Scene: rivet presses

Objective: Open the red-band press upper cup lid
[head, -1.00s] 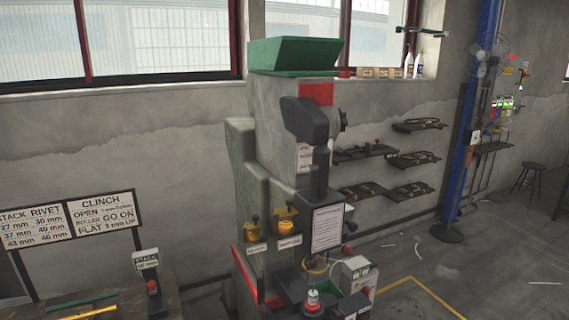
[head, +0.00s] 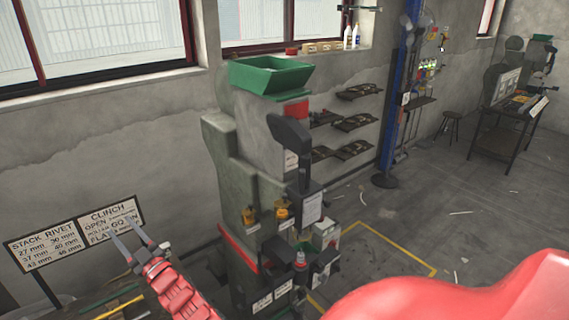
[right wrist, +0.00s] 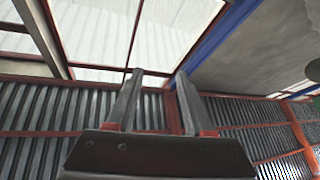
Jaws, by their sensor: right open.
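The grey-green press (head: 222,160) stands in the middle of the head view, with a red band (head: 297,110) near its top. My left gripper is not in view.
A green hopper (head: 270,76) tops the press, and a dark curved arm (head: 290,132) juts from its front. Sign boards (head: 42,247) stand at left. Wall shelves (head: 355,122) and a blue column (head: 395,90) are behind. The floor (head: 400,215) at right is open.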

